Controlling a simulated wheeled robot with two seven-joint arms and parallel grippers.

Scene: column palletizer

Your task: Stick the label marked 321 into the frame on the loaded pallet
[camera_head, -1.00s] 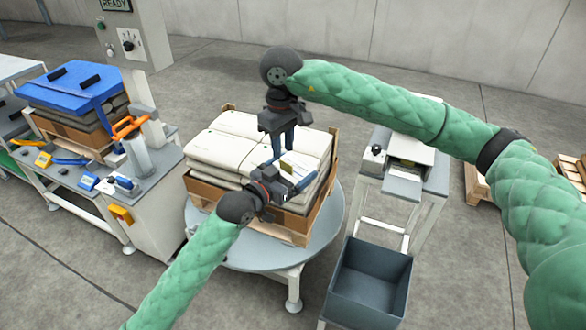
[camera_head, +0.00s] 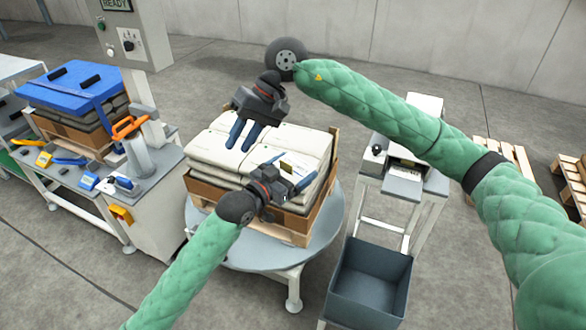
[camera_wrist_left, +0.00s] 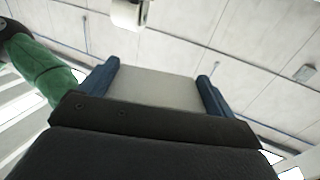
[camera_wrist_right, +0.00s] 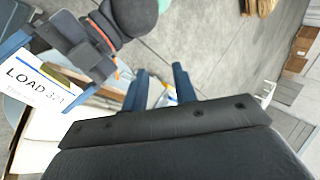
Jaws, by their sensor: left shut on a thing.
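The white label (camera_wrist_right: 35,85) reads LOAD 321 in the right wrist view. My left gripper (camera_head: 292,172) is shut on it, above the near right part of the loaded pallet. The label's pale blank side (camera_wrist_left: 155,88) fills the space between the left fingers in the left wrist view. My right gripper (camera_head: 240,148) is open and empty, pointing down over the pale sacks (camera_head: 222,150) on the loaded pallet (camera_head: 285,237). A small olive piece (camera_wrist_right: 62,72) shows close to the label; I cannot tell what it is. The frame is not clearly visible.
The pallet stands on a round grey turntable (camera_head: 330,235). A workbench (camera_head: 70,180) with tools and a blue-topped stack (camera_head: 70,85) is at left.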

